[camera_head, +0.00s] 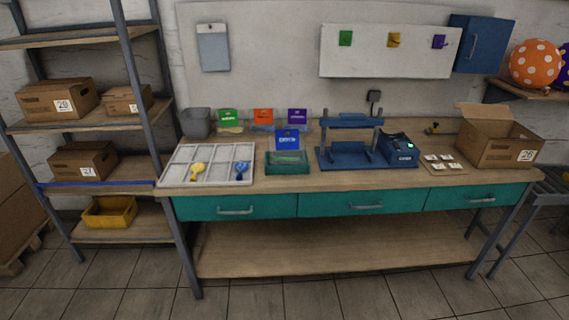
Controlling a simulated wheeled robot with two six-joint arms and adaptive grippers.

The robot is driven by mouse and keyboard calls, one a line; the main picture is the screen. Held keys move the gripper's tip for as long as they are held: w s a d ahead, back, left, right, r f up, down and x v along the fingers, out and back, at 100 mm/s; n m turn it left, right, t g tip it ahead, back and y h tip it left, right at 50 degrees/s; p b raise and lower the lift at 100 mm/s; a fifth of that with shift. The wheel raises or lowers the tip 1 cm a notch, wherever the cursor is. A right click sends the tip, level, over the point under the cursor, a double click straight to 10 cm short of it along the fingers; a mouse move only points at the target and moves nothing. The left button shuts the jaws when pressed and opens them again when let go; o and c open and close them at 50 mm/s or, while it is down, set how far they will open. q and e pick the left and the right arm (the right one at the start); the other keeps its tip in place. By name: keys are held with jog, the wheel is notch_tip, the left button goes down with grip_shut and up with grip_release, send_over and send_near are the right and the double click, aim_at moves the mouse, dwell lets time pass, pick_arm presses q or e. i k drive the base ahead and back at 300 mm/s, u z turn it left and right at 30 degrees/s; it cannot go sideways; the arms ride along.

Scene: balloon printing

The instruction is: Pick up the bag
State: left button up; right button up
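Nothing in view can be told for certain as a bag. Small packets or boxes with a green label (228,117), an orange label (263,117) and a purple label (297,117) stand in a row at the back of the workbench. A blue-labelled piece (287,139) stands in front of them, behind a green tray (287,163). What these hold is too small to tell. A white compartment tray (215,165) holds a yellow balloon (197,171) and a blue balloon (238,171). Neither of my grippers is in view.
The wooden workbench (400,181) has teal drawers. A blue press (350,155), a small blue device (398,150) and an open cardboard box (500,147) stand to the right. A shelf rack (110,126) with boxes is at left. Bare floor lies in front.

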aim_at(283, 149)
jog(key=z, duration=0.55)
jog(key=i, duration=0.5)
jog(key=z, duration=0.65)
jog(key=i, duration=0.75)
jog(key=u, duration=0.15)
